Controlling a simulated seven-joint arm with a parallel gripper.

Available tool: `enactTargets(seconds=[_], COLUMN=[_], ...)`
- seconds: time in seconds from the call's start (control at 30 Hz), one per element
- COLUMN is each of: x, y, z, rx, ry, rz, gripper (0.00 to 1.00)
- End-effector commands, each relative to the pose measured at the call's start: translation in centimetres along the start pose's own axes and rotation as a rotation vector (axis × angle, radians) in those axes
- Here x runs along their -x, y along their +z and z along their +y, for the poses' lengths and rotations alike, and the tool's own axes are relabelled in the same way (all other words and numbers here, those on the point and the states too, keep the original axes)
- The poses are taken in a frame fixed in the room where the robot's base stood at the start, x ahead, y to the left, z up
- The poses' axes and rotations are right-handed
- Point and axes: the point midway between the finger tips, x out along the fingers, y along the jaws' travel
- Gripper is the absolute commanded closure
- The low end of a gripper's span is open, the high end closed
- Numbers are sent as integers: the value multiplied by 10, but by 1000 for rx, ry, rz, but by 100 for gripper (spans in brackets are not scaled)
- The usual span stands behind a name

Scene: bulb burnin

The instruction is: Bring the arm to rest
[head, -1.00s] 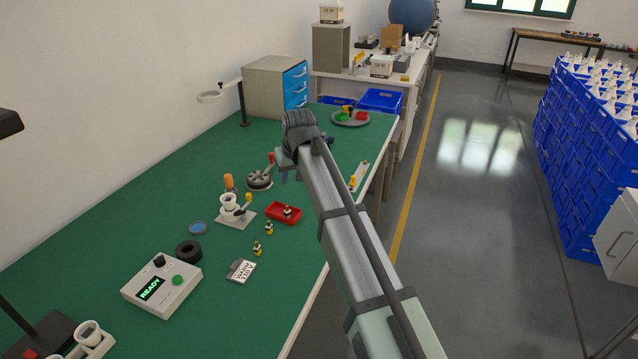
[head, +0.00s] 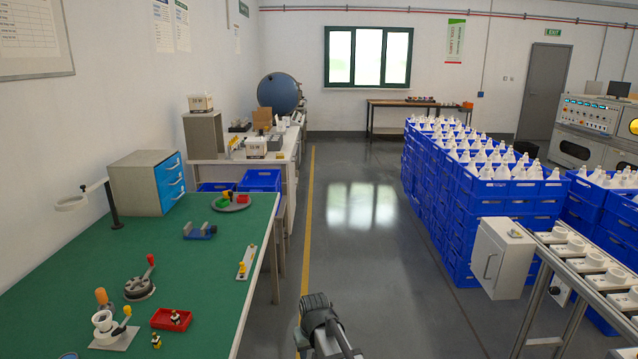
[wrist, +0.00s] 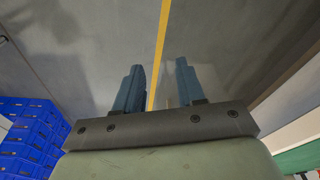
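My gripper (wrist: 157,88) shows in the wrist view with its two blue-grey fingers apart and nothing between them. Bare grey floor and a yellow line lie beyond the fingers. In the head view my arm's end (head: 322,318) is at the bottom centre, over the floor to the right of the green workbench (head: 85,250). It is clear of the bench and touches nothing that I can see. The fingertips cannot be made out in the head view.
The bench holds a red tray (head: 160,319), a clamp fixture (head: 140,287), a blue vise (head: 200,231) and a drawer cabinet (head: 140,185). Stacked blue crates of bulbs (head: 470,215) and a conveyor (head: 590,262) stand at the right. The floor aisle between is open.

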Motion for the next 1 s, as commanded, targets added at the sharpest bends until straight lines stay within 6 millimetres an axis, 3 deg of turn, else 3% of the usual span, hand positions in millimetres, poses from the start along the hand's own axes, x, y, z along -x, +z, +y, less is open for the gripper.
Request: enactTargets(seconds=[0.03, 0.2, 0.4, 0.67, 1.0], x=[-11, -42, -64, -80, -123], y=[27, 94, 155, 218, 262], z=[21, 76, 114, 142, 126], rx=[-37, -144, -238, -331, -325], ry=[6, 21, 31, 36, 18], rz=[-19, -73, -117, -163, -269], gripper=[61, 61, 61, 61, 61])
